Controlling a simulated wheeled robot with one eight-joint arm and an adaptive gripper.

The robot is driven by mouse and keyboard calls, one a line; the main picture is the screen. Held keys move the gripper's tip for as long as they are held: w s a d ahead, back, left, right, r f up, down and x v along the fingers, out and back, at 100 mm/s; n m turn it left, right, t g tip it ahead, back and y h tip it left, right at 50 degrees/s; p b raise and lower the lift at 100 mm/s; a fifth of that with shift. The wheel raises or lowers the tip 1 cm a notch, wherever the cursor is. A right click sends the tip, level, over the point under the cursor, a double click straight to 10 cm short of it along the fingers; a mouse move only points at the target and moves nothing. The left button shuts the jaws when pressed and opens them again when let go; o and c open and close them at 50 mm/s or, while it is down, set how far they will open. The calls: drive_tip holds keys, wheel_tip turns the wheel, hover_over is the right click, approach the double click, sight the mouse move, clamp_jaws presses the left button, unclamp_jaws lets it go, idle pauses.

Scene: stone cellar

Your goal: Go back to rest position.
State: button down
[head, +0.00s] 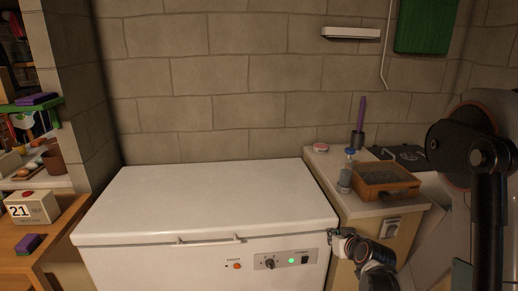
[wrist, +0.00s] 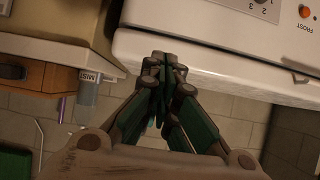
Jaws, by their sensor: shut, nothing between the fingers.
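My gripper (head: 338,236) is at the front right corner of a white chest freezer (head: 215,205), in front of the gap beside a counter. In the wrist view its fingers (wrist: 163,62) are together and empty, with the tips at the freezer's edge (wrist: 205,58); I cannot tell whether they touch it. The freezer's lid is shut. Its front has a handle (head: 210,241), a knob (head: 270,264) and a lit green light (head: 291,261).
At left, a wooden table (head: 68,222) holds a calendar block (head: 32,209).

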drive_tip(key=s+a+r+g, duration=0.2)
drive_tip(key=s+a+r, duration=0.4)
drive_tip(key=s+r, duration=0.6)
drive_tip(key=s+a+r+g, duration=0.2)
drive_tip(key=s+r, duration=0.1)
drive_tip(key=s, duration=1.4)
drive_tip(key=shift+m+g+h, duration=0.3)
drive_tip(key=shift+h, duration=0.1)
